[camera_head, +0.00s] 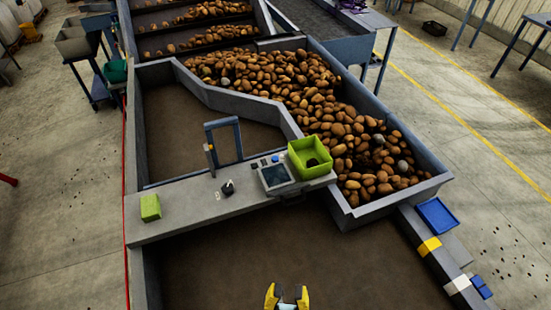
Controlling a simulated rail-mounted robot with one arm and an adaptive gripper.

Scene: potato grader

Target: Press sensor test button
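A control panel with a grey screen (276,175) sits on the grey console shelf (190,208). Small buttons (264,162) line up just behind the screen, one of them blue (275,159). No label is legible, so I cannot tell which is the sensor test button.
A green open bin (310,157) stands right of the screen. A dark knob or lever (228,187), a green block (150,208) and an upright blue-grey frame (223,142) are on the left. Potatoes (320,110) fill the hopper behind. The brown belt (230,265) before the console is clear.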

